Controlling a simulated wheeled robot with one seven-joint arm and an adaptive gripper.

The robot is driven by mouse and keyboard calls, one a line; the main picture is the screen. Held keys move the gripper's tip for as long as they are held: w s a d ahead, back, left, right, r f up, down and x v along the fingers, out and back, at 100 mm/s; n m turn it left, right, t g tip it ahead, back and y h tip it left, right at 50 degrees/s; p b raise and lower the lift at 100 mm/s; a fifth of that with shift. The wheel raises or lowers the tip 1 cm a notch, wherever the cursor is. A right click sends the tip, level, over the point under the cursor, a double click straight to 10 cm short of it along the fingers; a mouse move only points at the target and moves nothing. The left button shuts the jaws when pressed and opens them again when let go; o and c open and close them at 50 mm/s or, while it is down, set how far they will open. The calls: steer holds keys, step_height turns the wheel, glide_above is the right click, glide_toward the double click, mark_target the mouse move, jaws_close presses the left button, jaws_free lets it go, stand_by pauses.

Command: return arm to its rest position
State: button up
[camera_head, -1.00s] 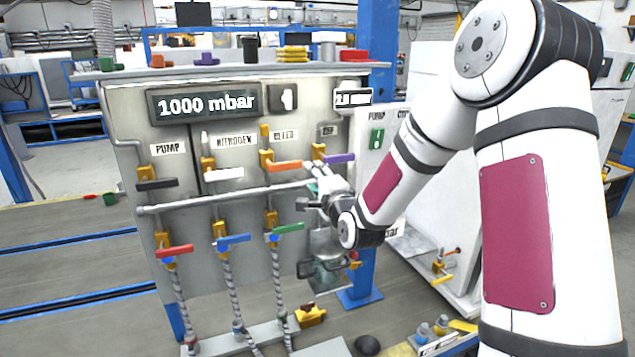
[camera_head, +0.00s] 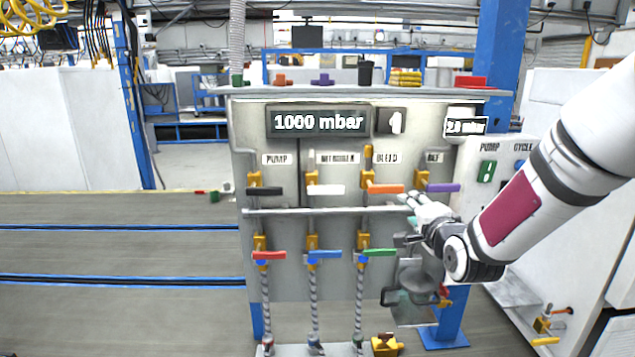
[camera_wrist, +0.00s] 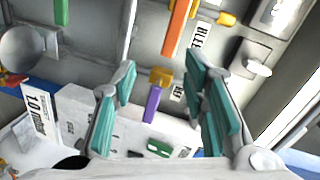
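My white arm reaches in from the right in the head view. My gripper (camera_head: 413,203) is in front of the panel, just below and left of the purple lever (camera_head: 443,188). In the wrist view my gripper (camera_wrist: 162,68) has its two teal-padded fingers spread apart. The purple lever (camera_wrist: 152,103) shows in the gap between them, with its yellow valve body beyond. I see no object held. Whether a finger touches the lever cannot be told.
The grey valve panel (camera_head: 400,130) carries several coloured levers, including orange (camera_head: 385,188), green (camera_head: 378,252) and white (camera_head: 325,189). A blue post (camera_head: 497,75) and a white cabinet (camera_head: 560,110) stand on the right. Open floor (camera_head: 110,255) lies on the left.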

steer(key=s+a+r+n+g, duration=0.2)
steer(key=s+n+g, duration=0.3)
steer(key=s, duration=1.3)
steer(key=s+a+r+n+g, duration=0.2)
steer(key=s+n+g, duration=0.3)
steer(key=s, duration=1.3)
steer(key=a+n, duration=0.1)
steer(key=n, duration=0.3)
steer(key=shift+s+n, duration=0.4)
steer(key=shift+a+r, duration=0.1)
